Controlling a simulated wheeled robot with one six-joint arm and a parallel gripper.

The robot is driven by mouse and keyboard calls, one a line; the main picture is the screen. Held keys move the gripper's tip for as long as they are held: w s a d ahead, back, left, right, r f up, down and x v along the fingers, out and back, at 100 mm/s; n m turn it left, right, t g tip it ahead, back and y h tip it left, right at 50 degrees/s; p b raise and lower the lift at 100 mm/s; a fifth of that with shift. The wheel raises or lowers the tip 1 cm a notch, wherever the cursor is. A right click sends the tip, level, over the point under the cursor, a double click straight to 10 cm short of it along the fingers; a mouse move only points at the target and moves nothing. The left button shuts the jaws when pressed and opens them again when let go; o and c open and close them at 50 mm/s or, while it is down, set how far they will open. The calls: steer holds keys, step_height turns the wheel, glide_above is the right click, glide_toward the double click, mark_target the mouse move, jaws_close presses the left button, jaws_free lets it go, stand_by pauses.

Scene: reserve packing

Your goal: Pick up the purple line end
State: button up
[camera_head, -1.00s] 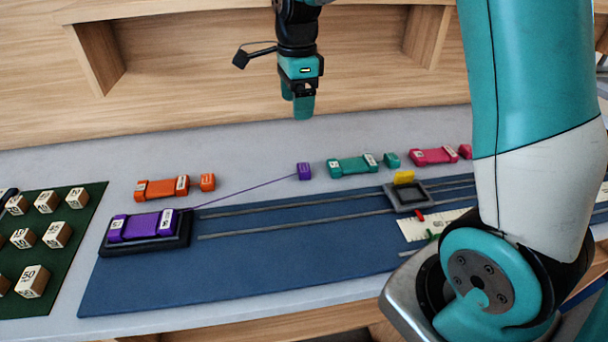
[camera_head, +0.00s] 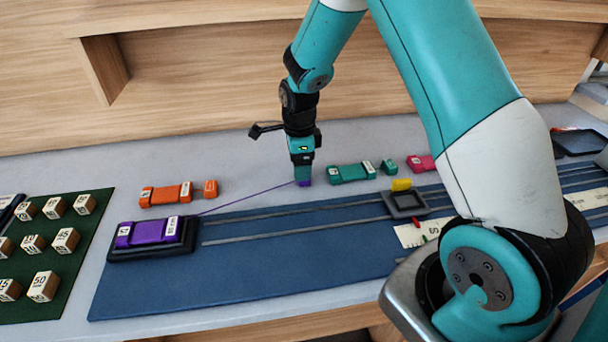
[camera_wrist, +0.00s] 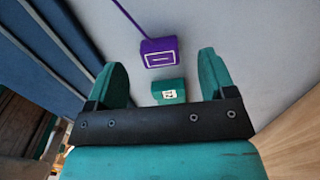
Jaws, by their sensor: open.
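The purple line end (camera_head: 304,183) is a small block on the grey table, mostly covered by my gripper (camera_head: 302,170) in the head view. A thin purple line runs left from it to the purple reel body (camera_head: 147,233) in a black cradle. In the wrist view the purple line end (camera_wrist: 160,54) shows a white rectangle and lies between the spread fingertips of my gripper (camera_wrist: 161,64), with space on both sides. My gripper is open and holds nothing. Whether the fingertips are level with the block is unclear.
A teal body (camera_head: 350,172) lies close to the right, with its teal end (camera_head: 389,166) beyond. Its near part (camera_wrist: 168,92) shows in the wrist view. An orange body (camera_head: 165,194) is left. A blue mat (camera_head: 250,270) with grey rails lies in front.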

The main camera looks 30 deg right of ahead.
steer(key=shift+a+f+p, duration=0.15)
steer(key=shift+f+p, duration=0.25)
steer(key=shift+f, duration=1.35)
steer(key=c, duration=1)
steer(key=shift+r, duration=0.15)
